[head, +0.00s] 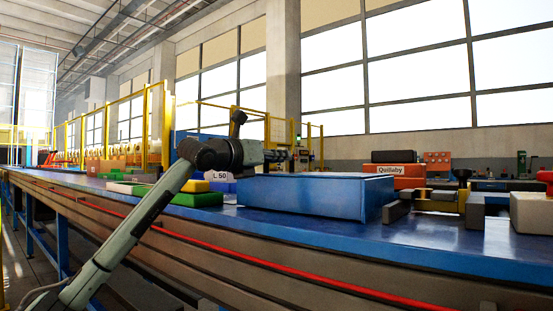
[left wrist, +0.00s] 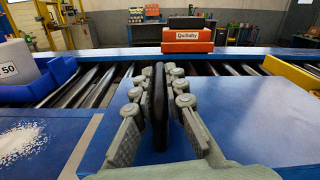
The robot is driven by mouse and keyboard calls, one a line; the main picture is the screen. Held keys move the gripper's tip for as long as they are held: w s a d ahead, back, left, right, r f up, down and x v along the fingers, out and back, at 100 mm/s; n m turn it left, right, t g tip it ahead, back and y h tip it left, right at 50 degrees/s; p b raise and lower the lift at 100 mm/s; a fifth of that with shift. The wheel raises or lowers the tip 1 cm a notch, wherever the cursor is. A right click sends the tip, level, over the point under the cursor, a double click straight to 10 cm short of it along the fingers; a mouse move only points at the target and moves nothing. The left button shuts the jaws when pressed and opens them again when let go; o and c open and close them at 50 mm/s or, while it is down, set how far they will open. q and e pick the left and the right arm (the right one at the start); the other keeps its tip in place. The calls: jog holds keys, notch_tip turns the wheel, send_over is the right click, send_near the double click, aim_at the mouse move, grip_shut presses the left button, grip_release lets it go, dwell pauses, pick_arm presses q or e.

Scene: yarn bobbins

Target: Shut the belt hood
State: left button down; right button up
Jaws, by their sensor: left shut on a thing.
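The belt hood (head: 300,195) is a long blue box-like cover on the conveyor table, in the middle of the head view. My left gripper (head: 288,156) is just above its top, reaching in from the left. In the left wrist view its two grey fingers (left wrist: 157,105) are closed on a black bar-like handle (left wrist: 160,90), which stands between them over a flat blue panel (left wrist: 245,115). The panel looks like the hood's top. The foot of the handle is partly hidden by the fingers. I cannot tell how far the hood is open. My right gripper is not in view.
A blue bin (left wrist: 40,82) with a white "50" block stands on the left in the left wrist view. Rollers (left wrist: 95,85) run behind the panel. Green trays (head: 195,199) lie left of the hood.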

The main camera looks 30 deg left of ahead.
pick_arm(q)
jog(key=shift+d+f, duration=0.2)
jog(key=shift+d, duration=0.05)
jog(key=c, duration=1.6)
grip_release()
jog(key=shift+d+r, duration=0.1)
jog(key=shift+o, duration=0.2)
jog(key=shift+s, duration=0.15)
jog(key=shift+s, duration=0.3)
jog(key=s+a, duration=0.1)
jog(key=s, duration=1)
